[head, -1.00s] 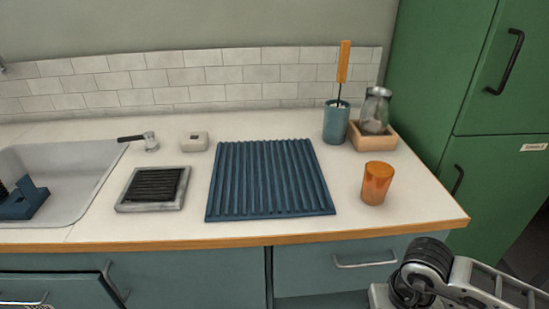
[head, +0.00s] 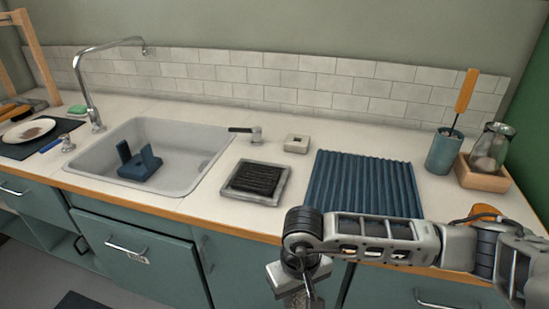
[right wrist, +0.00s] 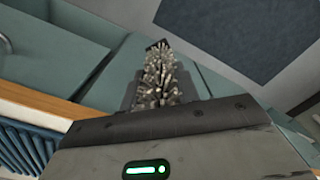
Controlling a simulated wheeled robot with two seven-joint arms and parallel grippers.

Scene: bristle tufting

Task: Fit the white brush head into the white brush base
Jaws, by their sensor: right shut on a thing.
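My right gripper (head: 304,292) hangs in front of the counter, at the lower edge of the head view. It is shut on a brush head with pale, cream bristles (right wrist: 160,78), seen between the fingers in the right wrist view. The hand hides the rest of the brush head. A small white block with a square opening in its top (head: 297,143), which looks like the white brush base, sits on the counter behind the stone tray, apart from the gripper. My left gripper is not in view.
A stone tray with a dark ribbed insert (head: 230,190) and a blue ribbed mat (head: 365,183) lie on the counter. A black-handled tool (head: 243,130) lies by the sink (head: 190,150). A blue cup (head: 444,153) and wooden box (head: 482,175) stand right. My arm partly hides the orange cup (head: 485,212).

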